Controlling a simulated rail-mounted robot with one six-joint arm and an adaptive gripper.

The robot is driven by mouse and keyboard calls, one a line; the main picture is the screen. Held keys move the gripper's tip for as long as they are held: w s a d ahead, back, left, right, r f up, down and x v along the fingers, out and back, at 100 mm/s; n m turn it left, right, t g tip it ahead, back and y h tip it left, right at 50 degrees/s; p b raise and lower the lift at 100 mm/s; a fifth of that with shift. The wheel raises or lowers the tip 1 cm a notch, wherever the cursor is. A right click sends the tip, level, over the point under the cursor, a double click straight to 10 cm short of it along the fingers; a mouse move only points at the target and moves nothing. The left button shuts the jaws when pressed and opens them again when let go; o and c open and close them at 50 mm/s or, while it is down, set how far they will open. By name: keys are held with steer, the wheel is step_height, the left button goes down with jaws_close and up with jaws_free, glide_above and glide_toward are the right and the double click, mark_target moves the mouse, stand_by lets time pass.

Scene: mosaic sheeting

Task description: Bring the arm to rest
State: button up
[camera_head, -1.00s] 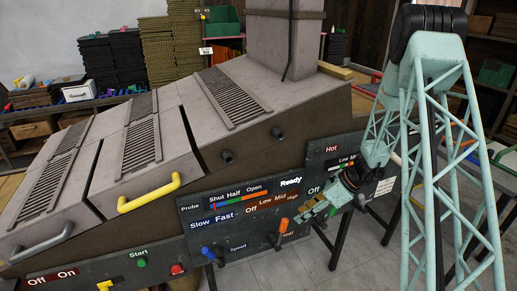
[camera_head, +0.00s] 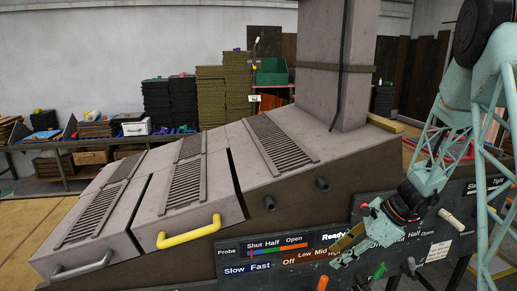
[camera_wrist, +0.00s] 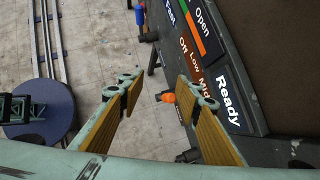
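My gripper (camera_head: 345,252) hangs in front of the dark control panel (camera_head: 232,258), beside the "Ready" label (camera_head: 333,236), and hides part of the panel's lettering. In the wrist view my gripper (camera_wrist: 160,88) has its two tan-padded fingers spread apart with nothing between them. Beyond the fingers the wrist view shows an orange-handled lever (camera_wrist: 166,97), the panel (camera_wrist: 240,65) and the floor. My pale green lattice arm reaches in from the right of the head view.
The grey sloped machine (camera_head: 285,200) has a yellow handle (camera_head: 190,234) and a grey handle (camera_head: 82,265) on its lids. A green-handled lever (camera_head: 379,270) and a white-handled lever (camera_head: 451,219) stand out from the panel. A shelf (camera_head: 75,145) stands at the back left.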

steer(key=s+a+r+n+h+b, duration=0.1)
steer(key=s+a+r+n+b, duration=0.1)
steer(key=s+a+r+n, duration=0.55)
steer(key=s+a+r+n+h+b, duration=0.1)
steer(key=s+a+r+n+h, duration=0.15)
steer(key=s+r, duration=0.95)
steer(key=s+d+r+n+h+b, duration=0.1)
steer(key=s+r+n, duration=0.1)
steer(key=s, duration=0.6)
steer(key=s+d+r+n+t+h+b, duration=0.1)
steer(key=s+n, duration=0.3)
steer(key=s, duration=0.4)
steer(key=s+d+r+n+h+b, duration=0.1)
steer(key=s+r+n, duration=0.2)
steer(key=s, duration=0.5)
steer(key=shift+s+d+n+t+b, duration=0.15)
steer(key=shift+d+n+t+b, duration=0.2)
steer(key=shift+n, duration=0.25)
